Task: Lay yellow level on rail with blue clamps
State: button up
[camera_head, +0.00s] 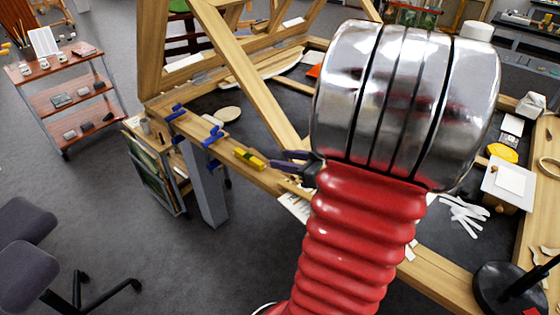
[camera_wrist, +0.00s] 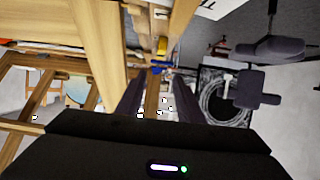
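The yellow level (camera_head: 250,159) shows in the head view lying along the wooden rail (camera_head: 228,150), near its front edge. Two blue clamps (camera_head: 212,136) (camera_head: 177,112) sit on the rail to its left. My gripper (camera_head: 280,162) has dark fingers apart, just right of the level's right end; I cannot tell whether they touch it. In the wrist view my gripper (camera_wrist: 158,92) is open, with nothing seen held between the fingers. A small yellow piece (camera_wrist: 162,46) and a blue piece (camera_wrist: 158,67) show beyond the fingertips there.
A slanted wooden beam (camera_head: 245,75) rises behind the rail. A shelf cart (camera_head: 75,95) stands at the left, and a dark chair (camera_head: 30,240) at lower left. Open floor lies in front of the rail.

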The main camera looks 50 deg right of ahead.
dwell(0.6)
jog(key=w+a+r+m+g+h, duration=0.1)
jog(key=w+a+r+g+h, duration=0.15)
jog(key=w+r+h, duration=0.5)
jog(key=s+a+g+y, duration=0.1)
jog(key=s+a, duration=0.3)
jog(key=a, duration=0.6)
jog(key=s+a+g+y, duration=0.2)
jog(key=s+a+y, duration=0.1)
jog(key=a, duration=0.7)
jog(key=s+a+g+y, duration=0.2)
jog(key=s+a, duration=0.3)
jog(key=a, duration=0.5)
jog(key=shift+s+a+r+n+y, duration=0.3)
jog(key=shift+s+r+y, duration=0.1)
jog(key=shift+y, duration=0.15)
jog(key=shift+d+g, duration=0.1)
jog(key=shift+g, duration=0.15)
